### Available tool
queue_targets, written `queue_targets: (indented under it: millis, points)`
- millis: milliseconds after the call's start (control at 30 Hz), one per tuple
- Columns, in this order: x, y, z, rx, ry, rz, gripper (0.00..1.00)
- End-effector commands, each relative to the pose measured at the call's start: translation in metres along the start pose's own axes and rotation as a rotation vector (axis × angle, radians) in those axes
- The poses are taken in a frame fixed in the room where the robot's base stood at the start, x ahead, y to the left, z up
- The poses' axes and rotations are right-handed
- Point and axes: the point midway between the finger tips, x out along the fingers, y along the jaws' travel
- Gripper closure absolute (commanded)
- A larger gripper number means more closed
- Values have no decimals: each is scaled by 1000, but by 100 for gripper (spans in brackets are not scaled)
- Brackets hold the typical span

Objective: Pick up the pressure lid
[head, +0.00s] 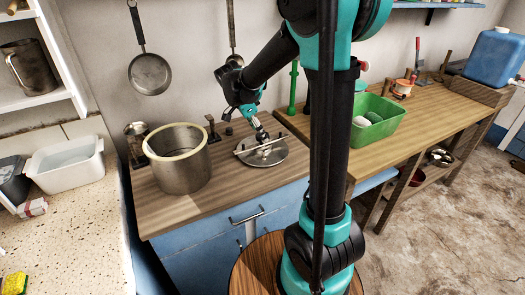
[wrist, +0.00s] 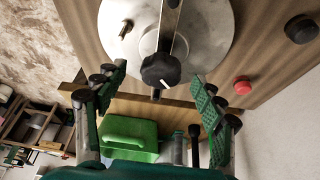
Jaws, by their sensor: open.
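The pressure lid (head: 264,155) is a round grey metal disc with a bar across its top, lying flat on the wooden counter. In the wrist view the lid (wrist: 205,25) fills the upper middle, with the metal bar and a black knob (wrist: 160,70) at its centre. My gripper (head: 260,130) is just above the lid's middle. In the wrist view my gripper (wrist: 158,85) is open, its two green finger pads on either side of the knob and apart from it. It holds nothing.
A large metal pot (head: 178,170) stands left of the lid. A green tub (head: 382,118) with white items is to the right. A red button-like piece (wrist: 242,87) and a black knob (wrist: 300,29) lie near the lid. The counter's front is clear.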

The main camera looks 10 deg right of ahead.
Motion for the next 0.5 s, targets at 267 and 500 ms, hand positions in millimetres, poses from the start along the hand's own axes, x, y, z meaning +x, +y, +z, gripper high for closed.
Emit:
queue_targets:
  millis: [267,500]
  points:
    - [35,-2,-3,1,0,0,31]
    - [38,-2,-3,0,0,0,31]
